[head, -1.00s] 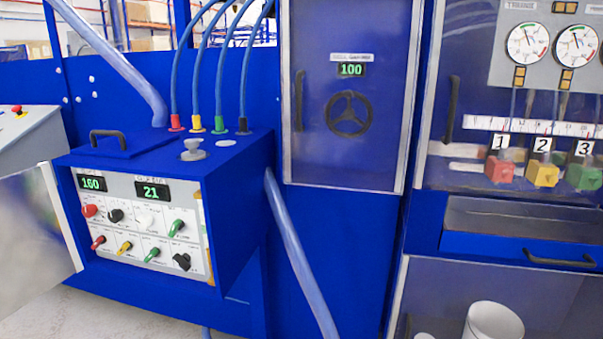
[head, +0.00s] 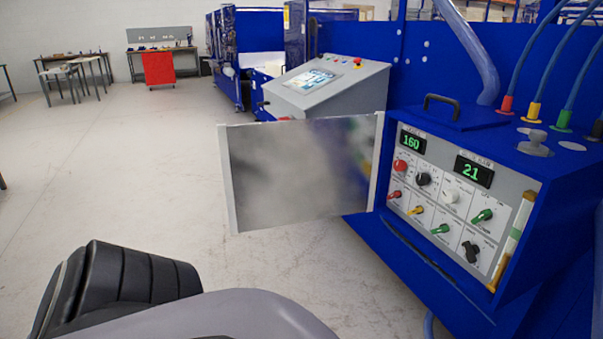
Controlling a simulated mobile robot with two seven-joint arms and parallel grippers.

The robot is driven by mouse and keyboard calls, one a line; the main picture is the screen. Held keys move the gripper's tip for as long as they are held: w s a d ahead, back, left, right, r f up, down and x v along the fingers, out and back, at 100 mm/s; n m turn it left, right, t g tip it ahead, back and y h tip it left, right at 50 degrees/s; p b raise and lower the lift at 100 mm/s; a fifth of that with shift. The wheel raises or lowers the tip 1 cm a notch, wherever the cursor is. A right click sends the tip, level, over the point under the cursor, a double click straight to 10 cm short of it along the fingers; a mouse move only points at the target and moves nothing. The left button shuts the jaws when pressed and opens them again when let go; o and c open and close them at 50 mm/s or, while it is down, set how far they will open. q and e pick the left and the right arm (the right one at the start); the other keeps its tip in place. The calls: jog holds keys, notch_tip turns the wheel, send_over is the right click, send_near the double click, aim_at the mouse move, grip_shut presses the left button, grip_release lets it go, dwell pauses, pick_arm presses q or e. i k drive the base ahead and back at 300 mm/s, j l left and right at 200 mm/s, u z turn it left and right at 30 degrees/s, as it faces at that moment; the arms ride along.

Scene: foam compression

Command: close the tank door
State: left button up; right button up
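A flat metallic door panel (head: 300,170) stands open in the head view. It joins the left edge of the blue control box (head: 480,285) and swings out to the left over the floor. The box front with its displays and knobs is uncovered. On top of the box is a flat blue lid (head: 462,119) with a black handle (head: 455,103). I cannot tell from the picture which part is called the tank door. Part of my own arm shows at the bottom left, apart from the panel. Neither gripper shows.
A grey console (head: 325,88) with a screen stands behind the panel. Hoses (head: 520,60) run to the top of the box. The pale floor (head: 130,170) to the left is wide and clear. Workbenches and a red cabinet (head: 158,69) are far back.

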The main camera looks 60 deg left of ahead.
aim_at(275, 175)
jog(key=k+j, duration=0.1)
jog(key=j, duration=0.3)
jog(key=j+z, duration=0.1)
jog(key=j, duration=0.3)
jog(key=k+j, duration=0.15)
jog(key=j, duration=0.2)
jog(key=k+j+z, duration=0.15)
jog(key=j, duration=0.65)
jog(key=k+j+z, duration=0.1)
jog(key=j, duration=0.65)
jog(key=k+j+z, duration=0.15)
jog(key=j, duration=0.25)
jog(key=i+j, duration=0.15)
jog(key=j, duration=0.3)
jog(key=i+j+z, duration=0.1)
jog(key=j, duration=0.35)
jog(key=i+j, duration=0.15)
jog(key=j, duration=0.3)
